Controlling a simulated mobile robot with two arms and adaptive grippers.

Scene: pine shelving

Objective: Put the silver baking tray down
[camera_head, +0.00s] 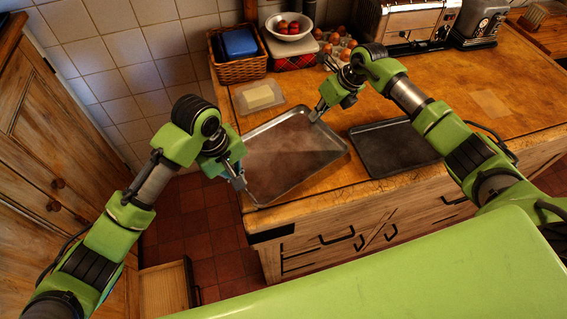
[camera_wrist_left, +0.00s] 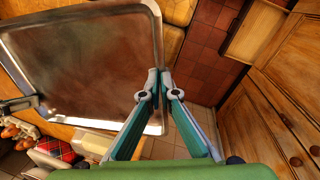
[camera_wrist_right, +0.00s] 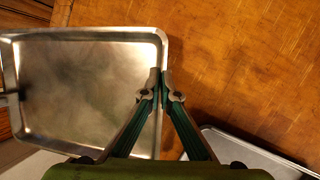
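The silver baking tray (camera_head: 292,158) is at the left end of the wooden counter, its left side close to the counter's edge. My left gripper (camera_head: 238,181) is shut on its left rim; the left wrist view shows the fingers (camera_wrist_left: 160,78) pinching the tray (camera_wrist_left: 85,65). My right gripper (camera_head: 316,114) is shut on its far right rim, also seen in the right wrist view, where its fingers (camera_wrist_right: 161,78) meet the tray edge (camera_wrist_right: 160,50). The tray is empty. I cannot tell whether its underside touches the counter.
A dark baking tray (camera_head: 392,148) lies just right of the silver one. A butter dish (camera_head: 259,96), a wicker basket (camera_head: 238,68), a bowl (camera_head: 289,27) and eggs (camera_head: 338,46) stand behind. The counter (camera_head: 455,95) is clear at right. A drawer (camera_head: 166,290) stands open below left.

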